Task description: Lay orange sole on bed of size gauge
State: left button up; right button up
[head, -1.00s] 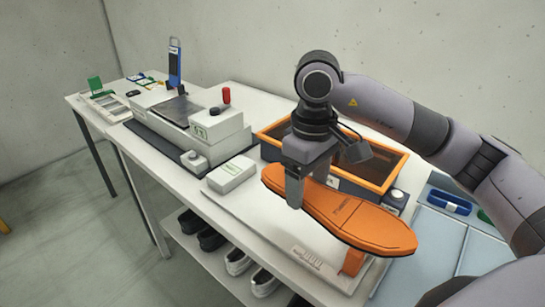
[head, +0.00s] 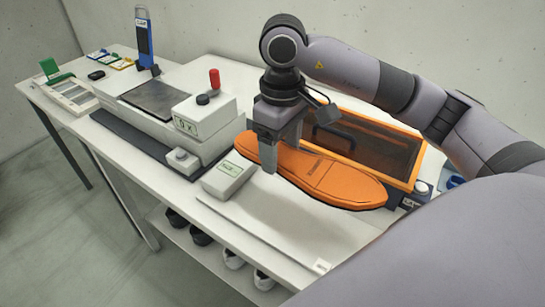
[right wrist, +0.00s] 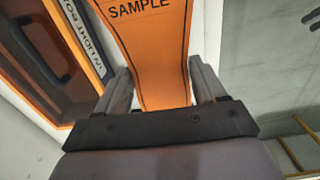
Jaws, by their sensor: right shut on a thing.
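The orange sole (head: 330,178), dark-edged and marked SAMPLE, is held above the bench, roughly level, in front of the orange-framed box. My right gripper (head: 268,158) is shut on it near its left end in the head view. In the right wrist view the sole (right wrist: 150,60) lies between the two fingers of the gripper (right wrist: 160,90). The white device that looks like the size gauge (head: 207,118) stands to the left, with a dark flat bed (head: 153,97) and a blue upright (head: 144,38). The sole is apart from that bed. My left gripper is out of view.
A red-topped knob (head: 214,78) stands up on the gauge's near block. A small white box (head: 228,178) sits on the bench near the sole's left end. The orange-framed box (head: 400,172) is behind the sole. Shoes (head: 202,235) stand on a lower shelf.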

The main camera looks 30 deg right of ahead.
jog(key=f, duration=0.2)
jog(key=s+f, duration=0.1)
jog(key=f, duration=0.2)
jog(key=b, duration=0.2)
send_over(282, 207)
notch_tip(282, 207, down, 6)
jog(key=shift+a+f, duration=0.1)
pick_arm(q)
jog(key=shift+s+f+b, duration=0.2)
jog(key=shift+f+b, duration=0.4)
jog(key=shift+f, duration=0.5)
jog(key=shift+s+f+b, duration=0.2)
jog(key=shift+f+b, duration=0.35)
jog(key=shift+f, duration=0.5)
pick_arm(e)
jog(key=shift+f, duration=1.15)
jog(key=o, duration=1.3)
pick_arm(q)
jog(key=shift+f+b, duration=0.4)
pick_arm(e)
notch_tip(282, 207, up, 7)
